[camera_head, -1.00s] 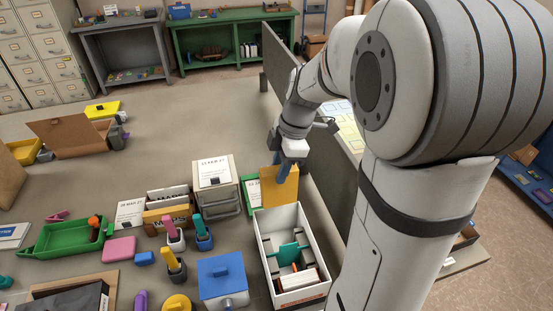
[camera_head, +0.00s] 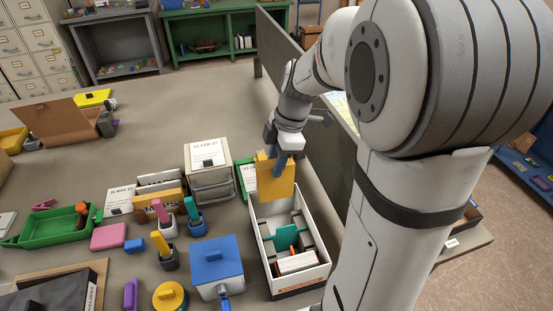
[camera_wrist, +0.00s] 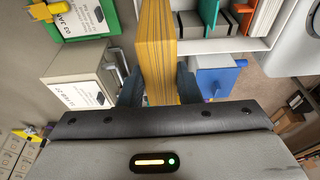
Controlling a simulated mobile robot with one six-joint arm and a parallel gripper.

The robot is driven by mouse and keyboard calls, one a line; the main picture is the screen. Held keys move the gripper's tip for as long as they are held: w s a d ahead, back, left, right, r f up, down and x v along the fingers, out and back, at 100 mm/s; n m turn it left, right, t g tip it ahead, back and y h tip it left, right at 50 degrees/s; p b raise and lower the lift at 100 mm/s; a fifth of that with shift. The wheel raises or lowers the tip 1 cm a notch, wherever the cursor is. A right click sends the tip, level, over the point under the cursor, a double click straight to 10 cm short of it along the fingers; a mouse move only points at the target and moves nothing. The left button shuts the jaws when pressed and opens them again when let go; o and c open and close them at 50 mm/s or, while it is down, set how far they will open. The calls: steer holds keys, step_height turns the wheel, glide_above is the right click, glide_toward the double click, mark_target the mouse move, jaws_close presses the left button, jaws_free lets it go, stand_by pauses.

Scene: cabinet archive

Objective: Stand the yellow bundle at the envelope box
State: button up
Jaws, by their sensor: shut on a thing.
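The yellow bundle (camera_head: 276,182) is a flat yellow block, held upright in my gripper (camera_head: 279,165). My gripper is shut on it near its top edge. In the wrist view the bundle (camera_wrist: 157,45) rises between the two dark fingers (camera_wrist: 159,85), edge on with its layers showing. The bundle hangs above the far end of a white open box (camera_head: 325,262), which I take to be the envelope box. Inside it are a teal divider (camera_head: 284,230), grey blocks and white envelopes (camera_head: 297,263). Whether the bundle's lower edge touches the box I cannot tell.
A grey box with a dated label (camera_head: 208,155) stands left of the bundle. A blue-lidded box (camera_head: 217,262) stands left of the white box. A tall grey panel (camera_head: 330,130) runs along the right. The far table middle is clear.

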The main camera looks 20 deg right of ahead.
mark_target(276, 187)
steer(key=b+x, duration=0.2)
steer(key=x, duration=0.1)
steer(key=d+b+x, duration=0.1)
steer(key=b+x, duration=0.2)
steer(key=d+b+x, duration=0.1)
steer(key=b+x, duration=0.2)
steer(key=shift+d+f, duration=0.1)
steer(key=shift+f, duration=0.4)
steer(key=o, duration=1.2)
steer(key=shift+c, duration=0.9)
steer(key=shift+p+v, duration=2)
steer(key=shift+v, duration=1.55)
